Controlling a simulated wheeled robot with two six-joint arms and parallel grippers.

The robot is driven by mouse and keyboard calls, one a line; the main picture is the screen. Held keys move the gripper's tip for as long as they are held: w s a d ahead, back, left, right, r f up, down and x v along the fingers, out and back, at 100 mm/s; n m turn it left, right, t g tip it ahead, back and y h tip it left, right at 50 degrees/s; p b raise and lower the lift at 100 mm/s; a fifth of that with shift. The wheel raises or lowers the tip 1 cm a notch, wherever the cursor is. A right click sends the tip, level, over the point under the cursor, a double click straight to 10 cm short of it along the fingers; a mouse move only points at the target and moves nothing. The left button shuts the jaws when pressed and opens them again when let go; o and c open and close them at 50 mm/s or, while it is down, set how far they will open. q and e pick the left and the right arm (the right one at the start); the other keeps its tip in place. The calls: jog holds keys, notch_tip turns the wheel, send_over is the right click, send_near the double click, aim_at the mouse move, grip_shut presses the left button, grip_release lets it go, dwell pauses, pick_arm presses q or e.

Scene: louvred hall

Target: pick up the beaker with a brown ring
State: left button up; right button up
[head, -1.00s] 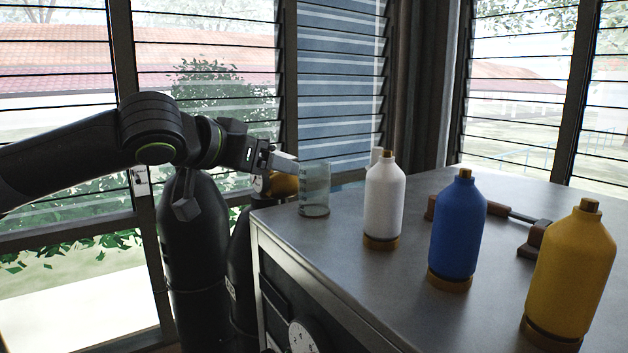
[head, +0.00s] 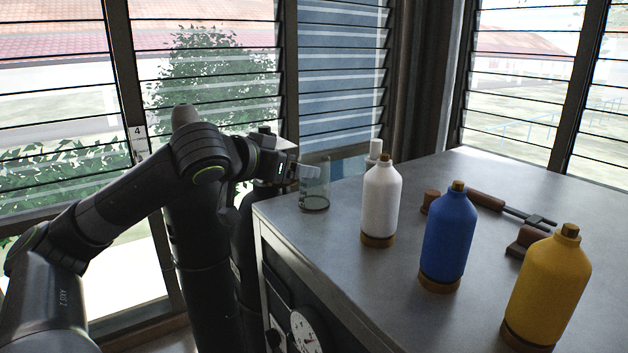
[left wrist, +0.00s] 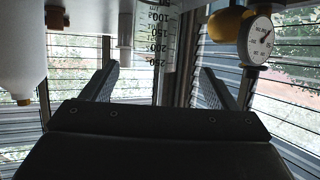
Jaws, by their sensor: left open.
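The clear glass beaker (head: 316,192) stands upright near the table's far left corner, with a brown ring around its base. In the left wrist view, which is upside down, the beaker (left wrist: 155,35) shows its printed scale at top centre. My left gripper (head: 309,171) is open, level with the beaker's upper part, and a finger overlaps its left side in the head view. In the left wrist view my left gripper's fingers (left wrist: 160,70) are wide apart, with the beaker lined up between and ahead of them. I cannot tell whether they touch it. My right gripper is in neither view.
On the grey metal table (head: 345,262) stand a white bottle (head: 381,203), a blue bottle (head: 448,237) and a yellow bottle (head: 547,292), right of the beaker. A dark-handled tool (head: 487,200) lies behind them. A dial gauge (left wrist: 258,40) shows in the wrist view.

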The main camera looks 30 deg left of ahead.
aim_at(314, 182)
pick_arm(q)
jog(key=shift+p+x, duration=0.6)
jog(key=shift+x, duration=1.05)
jog(key=shift+w+d+f+p, duration=0.1)
jog(key=shift+w+d+p, duration=0.1)
jog(key=shift+w+p, duration=0.25)
jog(key=shift+w+d+f+p, duration=0.15)
jog(key=shift+w+p, duration=0.2)
jog(key=shift+p, duration=0.05)
jog(key=shift+p+x, duration=0.5)
jog(key=shift+x, duration=1.25)
jog(key=shift+f, duration=0.15)
jog(key=c, duration=1.1)
jog(key=shift+o, duration=0.2)
